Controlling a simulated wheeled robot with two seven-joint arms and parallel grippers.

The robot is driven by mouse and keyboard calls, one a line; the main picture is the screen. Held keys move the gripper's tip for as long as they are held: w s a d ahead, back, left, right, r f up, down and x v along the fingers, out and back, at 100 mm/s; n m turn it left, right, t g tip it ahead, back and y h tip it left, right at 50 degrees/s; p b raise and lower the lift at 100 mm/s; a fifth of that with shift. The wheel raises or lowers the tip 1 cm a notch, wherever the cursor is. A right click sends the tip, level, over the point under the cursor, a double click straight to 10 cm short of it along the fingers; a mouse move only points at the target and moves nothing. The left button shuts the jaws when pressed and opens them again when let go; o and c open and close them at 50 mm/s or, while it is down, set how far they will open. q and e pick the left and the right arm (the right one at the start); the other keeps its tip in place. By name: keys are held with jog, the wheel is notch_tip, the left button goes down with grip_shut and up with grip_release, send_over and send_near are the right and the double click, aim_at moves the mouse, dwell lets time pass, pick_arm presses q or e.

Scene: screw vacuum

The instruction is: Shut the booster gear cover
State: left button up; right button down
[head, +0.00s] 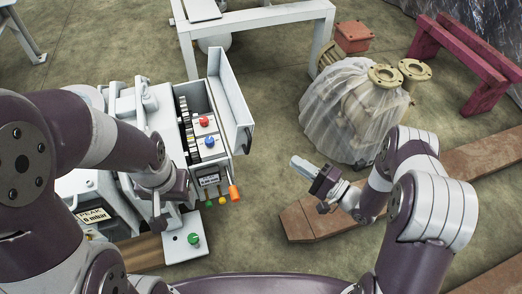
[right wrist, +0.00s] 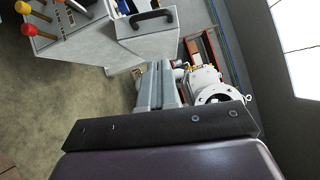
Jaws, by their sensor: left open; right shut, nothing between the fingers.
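The grey cover (head: 229,98) of the control box stands open, tilted up along the box's right side in the head view. A dark handle sits near its lower right end; the right wrist view shows a dark handle (right wrist: 152,17) on a grey panel.
Small coloured levers (head: 218,199) and an orange handle (head: 234,193) stick out of the box front. A green button (head: 194,239) is on a plate below. A plastic-wrapped machine (head: 345,110) stands at the right. The floor between it and the box is clear.

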jog(key=s+a+b+x, duration=0.1)
jog(key=b+x, duration=0.3)
jog(key=x, duration=0.6)
jog(key=shift+s+a+r, duration=0.2)
jog(key=shift+s+a, duration=0.15)
jog(key=shift+a, duration=0.25)
